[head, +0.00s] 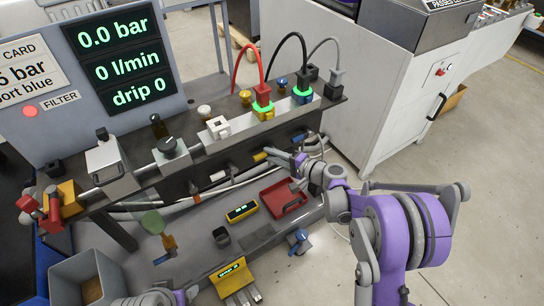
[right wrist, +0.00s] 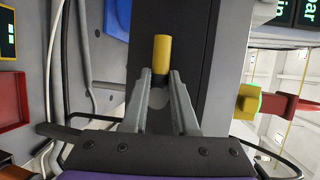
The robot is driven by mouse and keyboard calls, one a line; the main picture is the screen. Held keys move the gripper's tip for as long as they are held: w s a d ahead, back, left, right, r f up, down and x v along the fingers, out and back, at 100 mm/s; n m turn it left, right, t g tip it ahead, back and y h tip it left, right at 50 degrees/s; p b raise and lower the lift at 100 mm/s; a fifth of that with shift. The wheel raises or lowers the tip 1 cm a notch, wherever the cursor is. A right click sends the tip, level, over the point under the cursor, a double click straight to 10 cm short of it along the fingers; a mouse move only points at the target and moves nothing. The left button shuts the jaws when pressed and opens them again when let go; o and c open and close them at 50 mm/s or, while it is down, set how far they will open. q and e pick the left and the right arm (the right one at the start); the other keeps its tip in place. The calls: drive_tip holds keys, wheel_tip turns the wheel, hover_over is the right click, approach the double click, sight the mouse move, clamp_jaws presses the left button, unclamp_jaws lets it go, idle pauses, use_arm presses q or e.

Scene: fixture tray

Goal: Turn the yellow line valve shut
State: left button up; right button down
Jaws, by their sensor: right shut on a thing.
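The yellow line valve handle (head: 260,157) sticks out from the front face of the dark bench, below the plugged-in hoses. It shows as a yellow cylinder with a dark collar in the right wrist view (right wrist: 162,52). My right gripper (head: 277,157) reaches it from the right. In the right wrist view, its two fingers (right wrist: 160,80) are closed in on the collar end of the handle. The exact contact is partly hidden. My left gripper is out of view; only part of my left arm shows at the bottom edge.
The display (head: 122,62) reads 0.0 bar, 0 l/min, drip 0. A white handle (head: 218,176) and a red handle (head: 195,197) sit left of the valve. Pale hoses run beneath. A red tray (head: 284,203) and yellow meter (head: 241,212) lie on the lower shelf.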

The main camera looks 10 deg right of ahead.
idle(0.4)
drive_tip(key=c, duration=0.7)
unclamp_jaws()
drive_tip(key=p+v, duration=0.1)
drive_tip(key=v, duration=1)
